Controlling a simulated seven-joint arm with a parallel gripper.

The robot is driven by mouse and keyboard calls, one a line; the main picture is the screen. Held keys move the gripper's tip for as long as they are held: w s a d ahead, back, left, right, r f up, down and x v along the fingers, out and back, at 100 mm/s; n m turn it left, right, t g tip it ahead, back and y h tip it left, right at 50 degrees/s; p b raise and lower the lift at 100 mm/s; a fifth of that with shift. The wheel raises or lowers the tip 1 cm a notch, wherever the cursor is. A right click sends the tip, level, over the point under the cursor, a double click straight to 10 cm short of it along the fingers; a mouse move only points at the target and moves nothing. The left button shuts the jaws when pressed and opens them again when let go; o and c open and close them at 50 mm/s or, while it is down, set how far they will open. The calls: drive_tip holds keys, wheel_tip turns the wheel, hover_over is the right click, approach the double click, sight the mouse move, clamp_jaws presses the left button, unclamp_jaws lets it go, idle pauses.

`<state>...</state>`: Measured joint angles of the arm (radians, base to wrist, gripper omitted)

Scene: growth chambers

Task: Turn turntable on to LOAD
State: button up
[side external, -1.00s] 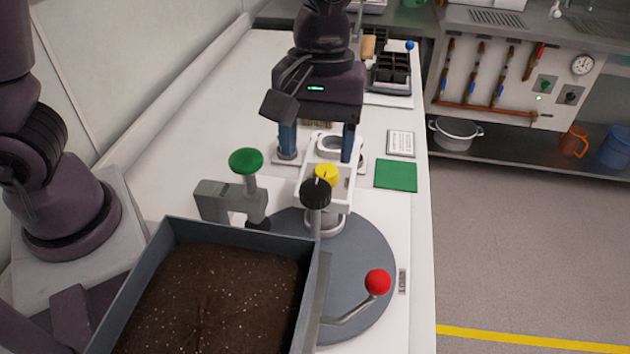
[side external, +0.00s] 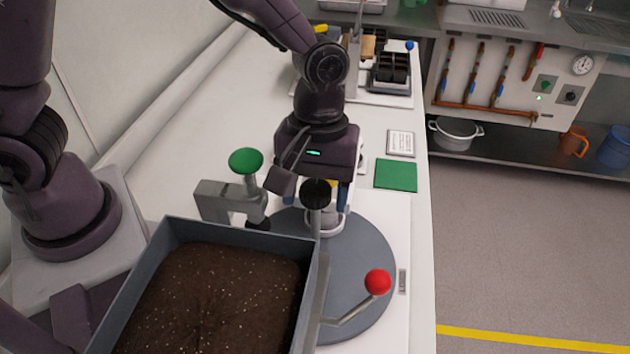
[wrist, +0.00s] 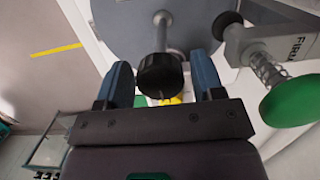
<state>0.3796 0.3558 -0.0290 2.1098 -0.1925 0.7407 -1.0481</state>
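The turntable (side external: 358,255) is a round grey disc on the white bench, partly hidden by the soil tray; it also fills the top of the wrist view (wrist: 120,22). A bent metal handle with a red ball (side external: 377,282) reaches over its front right edge, beside a small label (side external: 402,281) too small to read surely. A black knob (side external: 315,192) on a metal post stands at the turntable. In the wrist view, the black knob (wrist: 160,76) appears between the two blue fingers of my gripper (wrist: 160,72). The fingers are apart; I cannot see them touching the knob.
A soil-filled tray (side external: 168,232) stands in the left foreground. A green-topped clamp (side external: 246,161) marked FIRM (wrist: 300,46) stands left of my gripper in the side view. A green mat (side external: 396,176) lies at the right. White bench is clear at the back left.

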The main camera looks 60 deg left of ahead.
drive_tip(key=c, duration=0.5)
drive_tip(key=m, duration=0.6)
drive_tip(key=shift+g+y, duration=0.3)
drive_tip(key=shift+y, duration=0.1)
drive_tip(key=shift+m, duration=0.3)
drive_tip(key=m, duration=0.5)
drive_tip(key=shift+y, duration=0.4)
drive_tip(key=shift+a, duration=0.1)
drive_tip(key=m, duration=0.6)
drive_tip(key=shift+y, duration=0.4)
drive_tip(key=o, duration=0.6)
drive_tip(key=shift+c, duration=0.2)
